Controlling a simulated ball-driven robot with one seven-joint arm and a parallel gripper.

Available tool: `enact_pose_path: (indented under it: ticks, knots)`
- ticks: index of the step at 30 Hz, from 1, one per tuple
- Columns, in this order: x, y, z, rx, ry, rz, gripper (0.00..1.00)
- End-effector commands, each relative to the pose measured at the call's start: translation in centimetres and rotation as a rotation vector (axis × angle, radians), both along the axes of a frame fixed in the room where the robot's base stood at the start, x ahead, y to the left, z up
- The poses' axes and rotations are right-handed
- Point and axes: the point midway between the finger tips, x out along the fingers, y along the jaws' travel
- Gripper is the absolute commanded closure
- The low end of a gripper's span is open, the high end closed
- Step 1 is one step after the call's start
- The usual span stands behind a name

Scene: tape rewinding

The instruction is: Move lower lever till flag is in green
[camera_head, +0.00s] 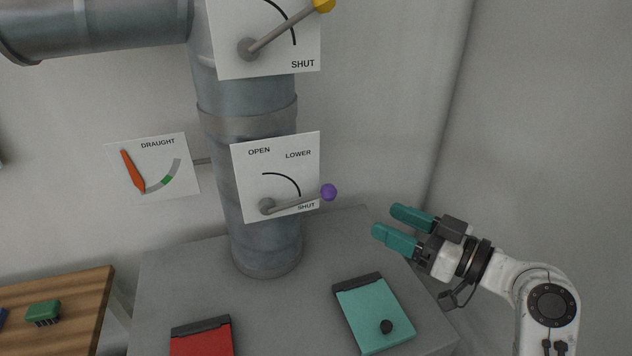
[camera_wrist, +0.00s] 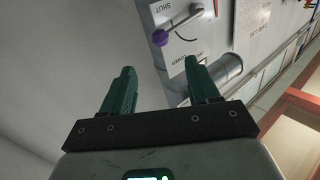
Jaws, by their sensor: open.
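The lower lever (camera_head: 297,204) is a grey bar with a purple knob (camera_head: 329,192) on the white plate marked LOWER (camera_head: 250,175). It points right and slightly up, close to the SHUT mark. The purple knob also shows in the wrist view (camera_wrist: 160,38). The orange-red flag (camera_head: 132,170) on the DRAUGHT gauge (camera_head: 122,194) points up and left. The green band (camera_head: 167,180) lies at the gauge's lower right, away from the flag. My gripper (camera_head: 390,222) has teal fingers, is open and empty, and is to the right of and below the knob, apart from it.
An upper lever with a yellow knob (camera_head: 324,5) sits above on the grey pipe (camera_head: 267,248). A teal box (camera_head: 374,310) and a red box (camera_head: 202,343) lie on the grey surface below. A wooden table (camera_head: 80,310) stands at left. Open air lies between gripper and knob.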

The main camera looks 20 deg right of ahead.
Motion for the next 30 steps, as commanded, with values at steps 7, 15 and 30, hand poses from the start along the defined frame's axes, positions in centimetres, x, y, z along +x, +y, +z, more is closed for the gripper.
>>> enact_pose_path:
  ticks: [7,15,30]
  knots:
    - [1.4,0.9,0.4,0.002,-0.004,0.004,0.40]
    - [5.4,3.7,0.5,0.000,-0.003,0.005,0.40]
    - [9.1,5.9,0.2,-0.001,-0.003,0.001,0.40]
